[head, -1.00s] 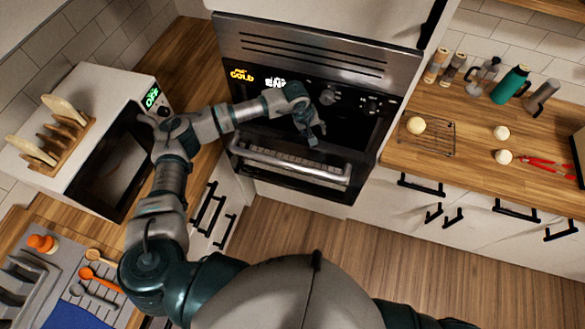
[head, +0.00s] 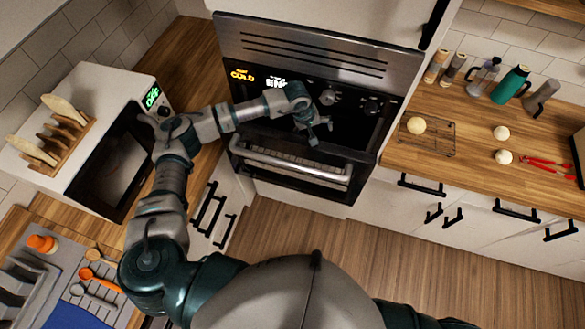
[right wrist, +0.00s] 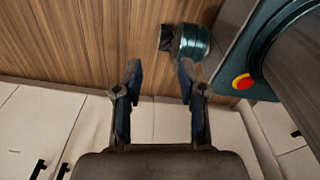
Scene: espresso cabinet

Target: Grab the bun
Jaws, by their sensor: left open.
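Three pale round buns are on the right counter in the head view. One bun (head: 416,125) is on a wire rack (head: 440,152). Another bun (head: 501,133) and a third bun (head: 503,157) lie on the bare wood to its right. My left gripper (head: 321,133) is open and empty in front of the oven's control panel, well to the left of the buns. My right gripper (right wrist: 160,72) shows in the right wrist view, open with nothing between its fingers. No bun shows in that view.
The oven (head: 300,110) with its handle (head: 292,163) stands behind my left gripper. Red tongs (head: 547,162) lie right of the buns. Bottles, a press and a green flask (head: 510,85) line the counter's back. A microwave (head: 110,165) is at left.

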